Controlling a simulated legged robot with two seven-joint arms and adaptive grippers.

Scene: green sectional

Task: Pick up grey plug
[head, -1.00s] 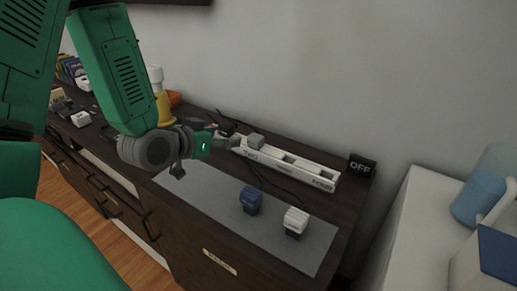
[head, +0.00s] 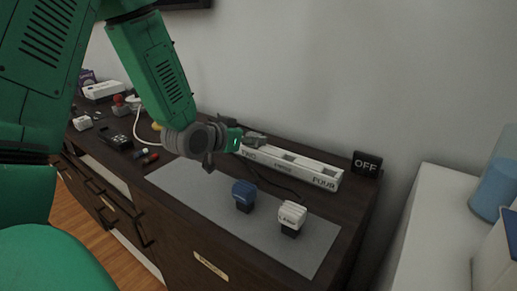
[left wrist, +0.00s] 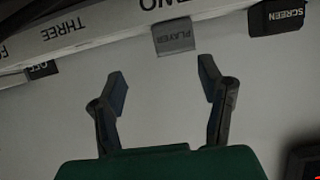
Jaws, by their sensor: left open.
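The grey plug (left wrist: 174,36), labelled PLAYER, sits at the white power strip (left wrist: 85,32) near the top of the left wrist view. My left gripper (left wrist: 163,84) is open and empty, its two fingers apart, with the plug beyond the fingertips and roughly between them. There the fingers overlap the plug's place, and I cannot tell plug from fingers. My right gripper does not show.
A blue plug (head: 243,193) and a white plug (head: 291,216) stand on the grey mat (head: 215,203). A black OFF block (head: 366,164) stands right of the strip. A black SCREEN plug (left wrist: 277,17) is near the grey one. Small items crowd the dark cabinet's left end.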

